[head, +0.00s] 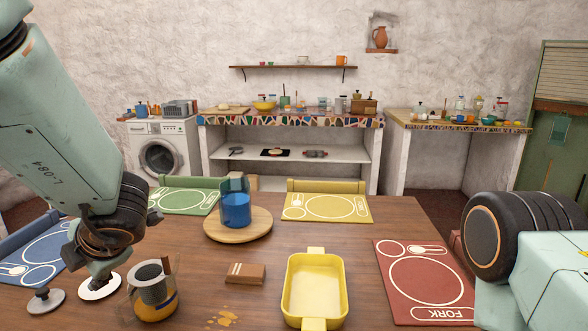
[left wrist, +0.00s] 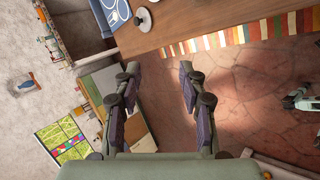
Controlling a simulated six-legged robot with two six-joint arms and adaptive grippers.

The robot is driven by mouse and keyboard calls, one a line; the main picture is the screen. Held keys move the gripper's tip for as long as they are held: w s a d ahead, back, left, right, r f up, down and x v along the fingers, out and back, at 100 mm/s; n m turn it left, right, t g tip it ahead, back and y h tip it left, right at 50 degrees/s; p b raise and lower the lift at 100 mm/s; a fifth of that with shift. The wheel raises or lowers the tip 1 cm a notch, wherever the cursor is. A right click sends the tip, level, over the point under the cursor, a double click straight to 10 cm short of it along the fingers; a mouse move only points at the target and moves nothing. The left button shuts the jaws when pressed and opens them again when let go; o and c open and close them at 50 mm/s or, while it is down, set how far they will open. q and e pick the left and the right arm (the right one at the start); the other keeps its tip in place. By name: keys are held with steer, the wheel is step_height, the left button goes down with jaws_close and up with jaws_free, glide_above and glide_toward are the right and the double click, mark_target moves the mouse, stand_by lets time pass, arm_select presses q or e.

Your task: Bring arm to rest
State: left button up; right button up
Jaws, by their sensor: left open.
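My left arm (head: 60,120) comes down from the upper left in the head view. Its left gripper (head: 88,268) hangs near the left part of the wooden table (head: 385,215), in front of the blue placemat. In the left wrist view the left gripper (left wrist: 158,88) has its two fingers wide apart, with nothing between them but floor. My right arm (head: 525,240) shows only as a dark joint and pale link at the right edge. Its gripper is out of the picture.
A jug with amber contents (head: 155,292) stands close to the left gripper. A yellow dish (head: 316,258), a small wooden block (head: 245,273) and a blue container (head: 236,208) on a round board stand further right. The red placemat (head: 385,262) lies beside my right arm.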

arm_select(q)
steer(key=s+d+f+m+t+h, duration=0.1)
steer(key=s+d+f+m+h, duration=0.15)
steer(key=f+m, duration=0.85)
steer(key=s+d+f+m+h, duration=0.2)
steer(key=s+d+f+m, duration=0.2)
steer(key=f+m, duration=0.75)
steer(key=s+d+f+m+g+h, duration=0.1)
steer(key=s+f+m+g, duration=0.1)
steer(key=s, duration=0.5)
steer(key=s+d+f+m+g+h, duration=0.1)
steer(key=s+d+f+m, duration=0.1)
steer(key=s+f, duration=0.3)
steer(key=s+d+f+m+g+h, duration=0.1)
steer(key=s+d+f+m+g, duration=0.1)
steer(key=s, duration=0.8)
step_height(320, 180, down, 2)
steer(key=shift+s+d+f+m+g, duration=0.15)
steer(key=shift+s+m+g, duration=0.2)
steer(key=shift+m, duration=0.2)
